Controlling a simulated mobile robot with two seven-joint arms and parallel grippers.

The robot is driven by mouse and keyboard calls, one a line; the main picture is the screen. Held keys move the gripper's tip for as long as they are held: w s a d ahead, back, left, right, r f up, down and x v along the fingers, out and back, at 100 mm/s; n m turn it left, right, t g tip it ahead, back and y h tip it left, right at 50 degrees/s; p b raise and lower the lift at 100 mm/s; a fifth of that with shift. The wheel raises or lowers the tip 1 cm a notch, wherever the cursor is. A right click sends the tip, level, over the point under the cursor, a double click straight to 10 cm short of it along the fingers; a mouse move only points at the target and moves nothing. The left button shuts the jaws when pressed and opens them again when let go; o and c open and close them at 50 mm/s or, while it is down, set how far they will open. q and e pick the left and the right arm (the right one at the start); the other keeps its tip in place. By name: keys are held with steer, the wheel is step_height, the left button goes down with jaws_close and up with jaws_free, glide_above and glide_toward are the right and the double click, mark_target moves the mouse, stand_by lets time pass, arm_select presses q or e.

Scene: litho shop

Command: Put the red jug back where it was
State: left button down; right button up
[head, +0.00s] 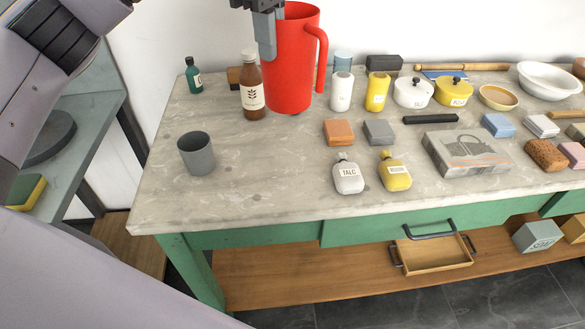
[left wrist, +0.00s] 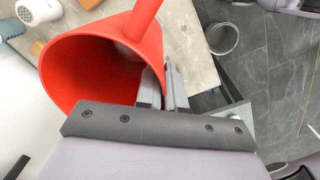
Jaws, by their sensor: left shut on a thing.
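The red jug (head: 288,65) is upright over the back left part of the stone-topped table, its handle toward the right. My left gripper (head: 266,38) is shut on the jug's wall near the rim, on the left side. In the left wrist view the jug (left wrist: 85,65) shows its open, empty mouth, and the gripper fingers (left wrist: 165,88) are at its wall. The jug's base appears a little above the tabletop, but I cannot tell the gap exactly. My right gripper is not in view.
A brown bottle (head: 251,88) stands close left of the jug, with a green bottle (head: 193,78) farther left. A white shaker (head: 341,92) is to its right, and orange (head: 339,132) and grey blocks (head: 379,131) are in front. A grey cup (head: 199,157) stands front left; the table's front left is otherwise clear.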

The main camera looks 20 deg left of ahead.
arm_select(q)
steer(key=shift+d+r+m, duration=0.2)
steer(key=shift+r+m, duration=0.3)
steer(key=shift+r, duration=0.55)
steer(key=shift+f, duration=0.1)
step_height(320, 180, down, 19)
steer(key=b, duration=0.1)
steer(key=shift+f, duration=0.15)
